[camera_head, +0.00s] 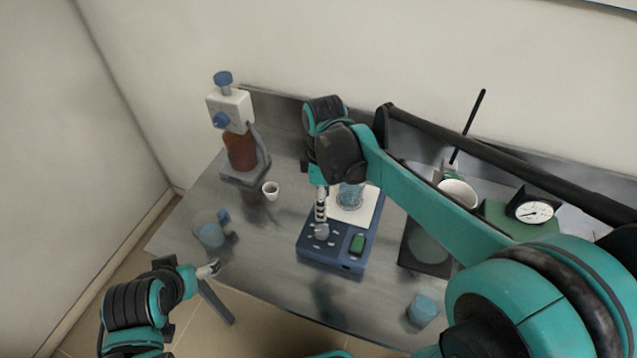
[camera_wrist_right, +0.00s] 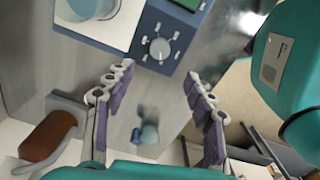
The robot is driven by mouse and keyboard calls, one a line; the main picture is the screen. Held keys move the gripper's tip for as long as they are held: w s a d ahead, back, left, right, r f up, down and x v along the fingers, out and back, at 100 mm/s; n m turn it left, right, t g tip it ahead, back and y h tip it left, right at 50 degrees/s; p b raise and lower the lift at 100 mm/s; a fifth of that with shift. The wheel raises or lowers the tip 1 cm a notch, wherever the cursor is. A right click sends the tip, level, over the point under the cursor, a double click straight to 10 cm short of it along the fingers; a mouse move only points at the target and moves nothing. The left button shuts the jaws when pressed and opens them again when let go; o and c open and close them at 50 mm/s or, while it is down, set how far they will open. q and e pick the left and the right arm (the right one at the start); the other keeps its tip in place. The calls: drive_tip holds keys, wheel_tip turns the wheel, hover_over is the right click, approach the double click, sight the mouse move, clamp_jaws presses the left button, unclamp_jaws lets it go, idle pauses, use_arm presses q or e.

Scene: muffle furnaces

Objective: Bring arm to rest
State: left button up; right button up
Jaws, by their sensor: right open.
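My right arm reaches in from the right over the bench in the head view. The device's dial panel (camera_wrist_right: 165,42) lies just beyond the fingertips in that view. My left gripper (camera_head: 209,269) is low at the bench's left front edge, seen small and from the side. Whether its fingers are apart cannot be made out.
A glass beaker (camera_head: 350,195) stands on the device's white plate. A brown bottle dispenser (camera_head: 240,150), a small white cup (camera_head: 271,189) and a beaker with blue contents (camera_head: 210,234) stand on the left. A white bowl (camera_head: 458,193), a dial gauge (camera_head: 535,212) and another blue-filled beaker (camera_head: 422,310) are on the right.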

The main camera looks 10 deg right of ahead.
drive_tip(key=s+d+f+m+t+b, duration=0.1)
drive_tip(key=s+d+m+t, duration=0.1)
drive_tip(key=s+m, duration=0.3)
drive_tip(key=s+d+f+m+t+b, duration=0.1)
drive_tip(key=s+d+m+t, duration=0.1)
drive_tip(key=s+m+t, duration=0.3)
drive_tip(key=shift+s+d+f+m, duration=0.25)
drive_tip(key=shift+f+m, duration=0.05)
drive_tip(key=shift+m, duration=1.5)
